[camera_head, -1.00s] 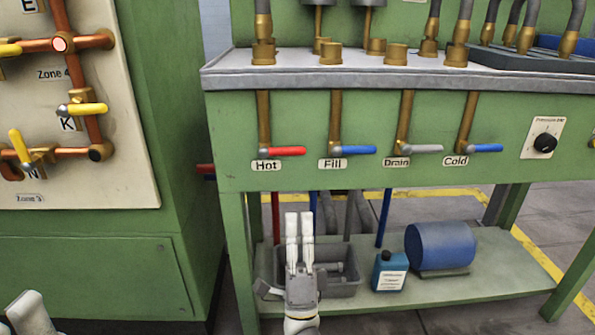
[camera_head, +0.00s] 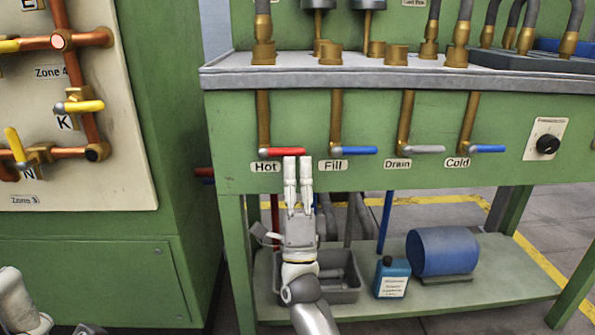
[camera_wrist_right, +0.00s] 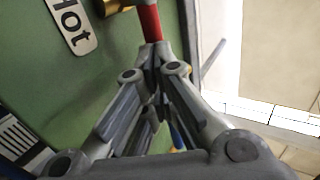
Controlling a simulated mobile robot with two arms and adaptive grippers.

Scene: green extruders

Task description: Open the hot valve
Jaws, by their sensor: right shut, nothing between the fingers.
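The hot valve has a red lever handle (camera_head: 284,152) on a brass pipe, above the "Hot" label (camera_head: 265,167). The handle lies level, pointing right. My right gripper (camera_head: 297,160) is shut and empty, its fingertips just below the outer end of the red handle in the head view. In the right wrist view the red handle (camera_wrist_right: 149,20) comes down from the top and ends by the closed fingertips (camera_wrist_right: 153,52); I cannot tell if they touch. My left gripper (camera_head: 22,290) shows only in part at the lower left.
Right of it are the blue fill lever (camera_head: 359,150), grey drain lever (camera_head: 428,149) and blue cold lever (camera_head: 488,148). The lower shelf holds a grey bin (camera_head: 345,290), a blue bottle (camera_head: 391,277) and a blue cylinder (camera_head: 442,251). A green cabinet (camera_head: 90,270) stands left.

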